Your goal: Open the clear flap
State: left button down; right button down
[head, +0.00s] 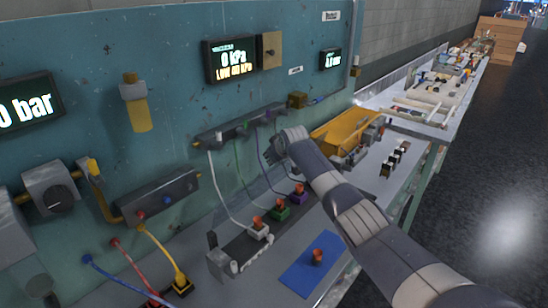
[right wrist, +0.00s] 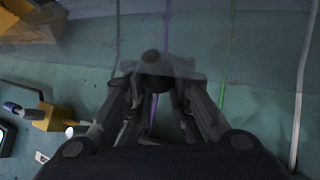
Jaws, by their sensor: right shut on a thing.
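My right gripper (head: 272,150) reaches in from the lower right, against the front of the teal panel, just below the dark port strip (head: 238,126). In the right wrist view its two fingers (right wrist: 156,85) close in on a dark round piece with a pale see-through part around it. This looks like the handle of the clear flap. The flap (right wrist: 200,38) seems to be the faint see-through band across the top of that view; its edges are hard to make out. In the head view I cannot pick the flap out. My left gripper is not in view.
White, green and purple tubes hang from the port strip to fittings with orange tops. A blue mat (head: 300,278) lies in front. A yellow tray (head: 347,130) stands right of the gripper. A black box (head: 158,198) with colored tubes is at left. Pressure displays (head: 230,60) hang above.

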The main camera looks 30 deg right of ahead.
jog(key=shift+a+f, duration=0.1)
jog(key=shift+a, duration=0.3)
dwell(0.5)
jog(key=c, duration=1.6)
grip_release()
jog(key=shift+o, duration=0.8)
jog(key=shift+w+a, duration=0.15)
jog(key=shift+a, duration=0.1)
jog(key=shift+d, duration=0.15)
jog(key=v, duration=1.2)
